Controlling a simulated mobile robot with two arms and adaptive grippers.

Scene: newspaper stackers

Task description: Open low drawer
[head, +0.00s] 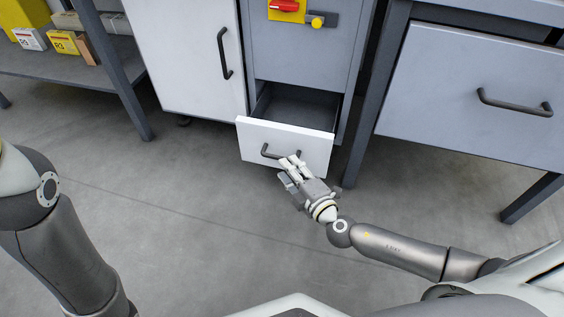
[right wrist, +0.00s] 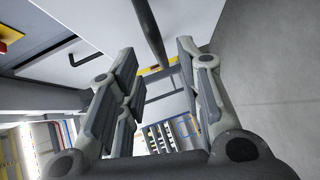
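The low drawer (head: 312,146) has a white front and stands pulled out from the cabinet. Its dark grey inside (head: 298,106) shows and looks empty. A dark bar handle (head: 267,152) is on its front. My right gripper (head: 286,168) is at the handle's right part, its fingers partly covering it. In the right wrist view, the fingers (right wrist: 158,75) are spread apart, and a dark bar (right wrist: 150,35), apparently the handle, shows between their tips. I cannot tell whether they touch it. My left arm enters at the left, but its gripper is out of view.
A white cabinet door (head: 185,50) with a dark handle is left of the drawer. A grey desk drawer (head: 470,95) is at the right. A shelf (head: 60,85) with boxes is at the left. The grey floor (head: 190,200) in front is clear.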

